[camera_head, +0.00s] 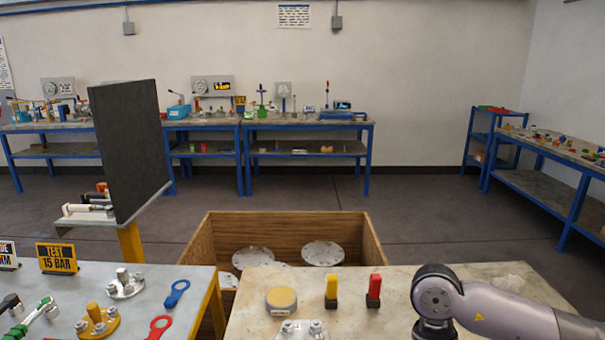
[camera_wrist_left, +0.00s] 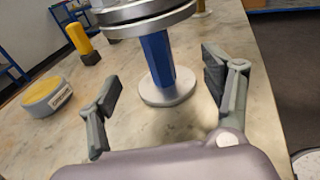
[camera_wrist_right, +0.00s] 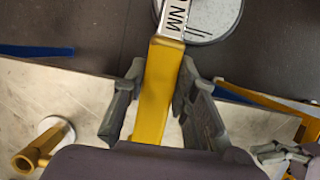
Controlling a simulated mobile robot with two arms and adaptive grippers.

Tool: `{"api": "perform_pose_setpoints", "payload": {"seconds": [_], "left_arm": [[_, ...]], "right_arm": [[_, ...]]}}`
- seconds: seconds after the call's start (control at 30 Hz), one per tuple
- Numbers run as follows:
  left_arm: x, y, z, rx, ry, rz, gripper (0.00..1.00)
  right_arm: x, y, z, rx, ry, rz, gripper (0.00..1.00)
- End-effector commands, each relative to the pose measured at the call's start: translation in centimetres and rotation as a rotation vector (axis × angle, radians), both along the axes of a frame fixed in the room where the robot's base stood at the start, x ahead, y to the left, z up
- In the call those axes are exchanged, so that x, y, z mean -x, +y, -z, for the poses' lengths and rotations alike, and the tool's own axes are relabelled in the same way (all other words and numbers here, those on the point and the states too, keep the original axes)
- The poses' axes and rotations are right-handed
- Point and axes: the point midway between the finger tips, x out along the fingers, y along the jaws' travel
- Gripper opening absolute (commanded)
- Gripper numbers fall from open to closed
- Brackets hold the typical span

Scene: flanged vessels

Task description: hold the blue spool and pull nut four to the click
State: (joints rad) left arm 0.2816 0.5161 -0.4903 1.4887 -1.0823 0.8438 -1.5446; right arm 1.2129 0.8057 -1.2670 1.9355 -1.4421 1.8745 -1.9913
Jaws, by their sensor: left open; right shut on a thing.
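The blue spool (camera_wrist_left: 157,62) stands upright on the pale table in the left wrist view, with a round silver flange (camera_wrist_left: 168,88) at its foot and stacked silver discs (camera_wrist_left: 145,14) on top. My left gripper (camera_wrist_left: 168,88) is open, its fingers on either side of the spool in the picture, with visible gaps. My right gripper (camera_wrist_right: 158,95) is shut on a yellow handle (camera_wrist_right: 155,85) whose white shaft (camera_wrist_right: 174,18) reads "NM". In the head view, nuts show on a flange (camera_head: 300,332) cut off at the bottom edge. I cannot tell which is nut four.
A yellow-topped disc (camera_head: 281,300), a yellow block (camera_head: 331,290) and a red block (camera_head: 374,290) stand on the right-hand table. A wooden crate (camera_head: 290,222) with flanged discs lies behind it. The left table holds a "TEST 15 BAR" sign (camera_head: 57,259) and red and blue tags.

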Motion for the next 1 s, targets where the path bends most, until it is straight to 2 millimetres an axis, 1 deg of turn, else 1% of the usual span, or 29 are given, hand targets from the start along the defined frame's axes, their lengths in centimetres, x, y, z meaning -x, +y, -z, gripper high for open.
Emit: {"api": "perform_pose_setpoints", "payload": {"seconds": [0.03,0.17,0.2,0.43,0.6,0.9,0.93,1.0], "left_arm": [[-0.3,-0.7,-0.1,0.002,-0.001,0.0,0.73],[-0.9,-2.5,0.1,0.002,0.0,0.0,0.73],[-1.1,-2.9,0.5,0.002,-0.002,0.0,0.73],[-1.9,-5.1,0.6,0.002,-0.001,0.0,0.73],[-2.1,-5.8,0.6,0.0,0.0,0.0,0.73],[-2.2,-5.9,0.6,0.001,0.0,-0.001,0.73],[-2.2,-5.9,0.6,0.001,0.0,-0.001,0.73],[-2.2,-5.9,0.6,0.001,0.0,-0.001,0.68]], "right_arm": [[0.0,0.0,-0.3,-0.001,-0.001,0.0,0.0],[0.0,0.0,-0.6,-0.001,-0.001,0.0,0.0],[0.0,0.0,0.2,-0.001,-0.001,0.0,0.0],[0.0,0.0,1.1,-0.001,-0.001,0.0,0.0],[0.0,0.0,1.3,-0.001,-0.001,0.0,0.0],[0.0,0.0,1.2,-0.001,-0.001,0.0,0.0],[0.0,0.0,1.2,-0.001,-0.001,0.0,0.0],[0.0,0.0,1.2,-0.001,-0.001,0.0,0.0]]}}
